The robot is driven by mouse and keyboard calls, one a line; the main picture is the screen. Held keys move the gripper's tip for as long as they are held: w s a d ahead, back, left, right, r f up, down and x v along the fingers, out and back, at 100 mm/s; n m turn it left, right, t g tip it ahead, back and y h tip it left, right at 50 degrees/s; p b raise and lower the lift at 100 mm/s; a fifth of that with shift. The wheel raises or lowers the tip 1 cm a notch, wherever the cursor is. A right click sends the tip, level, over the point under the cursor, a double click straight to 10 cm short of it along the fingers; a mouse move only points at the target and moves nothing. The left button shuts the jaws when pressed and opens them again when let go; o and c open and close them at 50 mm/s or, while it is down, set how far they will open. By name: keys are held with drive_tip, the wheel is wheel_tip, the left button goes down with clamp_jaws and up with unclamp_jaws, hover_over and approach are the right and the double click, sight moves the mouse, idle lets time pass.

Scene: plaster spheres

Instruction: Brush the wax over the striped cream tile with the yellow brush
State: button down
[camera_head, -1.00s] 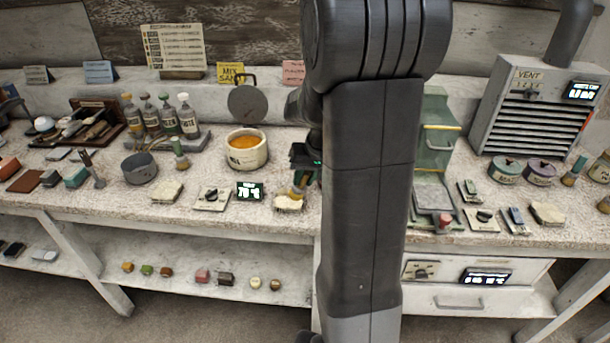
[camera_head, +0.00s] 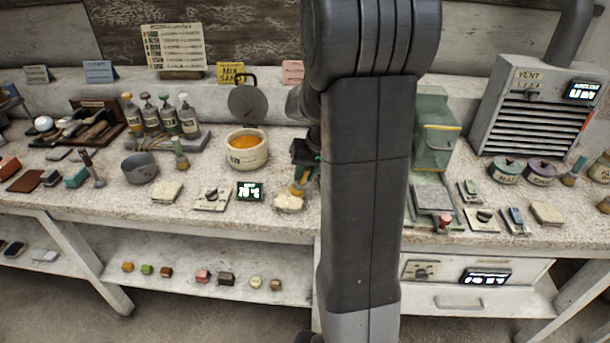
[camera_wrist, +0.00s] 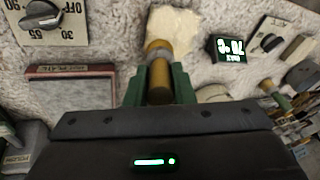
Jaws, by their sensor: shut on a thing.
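My gripper (camera_wrist: 157,90) is shut on the yellow brush (camera_wrist: 158,82), with one green finger on each side of its handle. In the head view, my gripper (camera_head: 304,160) holds the yellow brush (camera_head: 299,186) tilted, head down. The brush head is at the near edge of a cream tile (camera_wrist: 176,27) in the wrist view. That tile (camera_head: 288,204) lies at the bench's front edge in the head view. Stripes and wax on it cannot be made out, nor whether the bristles touch it. A cream pot (camera_head: 247,158) holds orange wax (camera_head: 245,142).
A dial unit (camera_head: 211,199) and a lit temperature display (camera_head: 249,191) stand left of the tile. A round lid (camera_head: 248,103) stands behind the pot. A green cabinet (camera_head: 434,135) and a vent unit (camera_head: 536,105) stand right. My arm hides the middle bench.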

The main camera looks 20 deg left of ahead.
drive_tip(key=shift+w+a, duration=0.15)
drive_tip(key=shift+w, duration=0.5)
drive_tip(key=shift+s+d+b, duration=0.15)
drive_tip(key=shift+s+d, duration=0.1)
drive_tip(key=shift+s, duration=0.7)
drive_tip(key=shift+s+d+b, duration=0.15)
drive_tip(key=shift+s+d, duration=0.05)
drive_tip(key=shift+s, duration=0.7)
drive_tip(key=shift+w, duration=0.15)
drive_tip(key=shift+w+a, duration=0.25)
drive_tip(key=shift+w, duration=0.6)
drive_tip(key=shift+w+a, duration=0.2)
drive_tip(key=shift+w, duration=0.65)
drive_tip(key=shift+s, duration=0.1)
drive_tip(key=shift+s+d+r+p, duration=0.2)
drive_tip(key=shift+s+r+p, duration=0.45)
drive_tip(key=shift+s, duration=0.2)
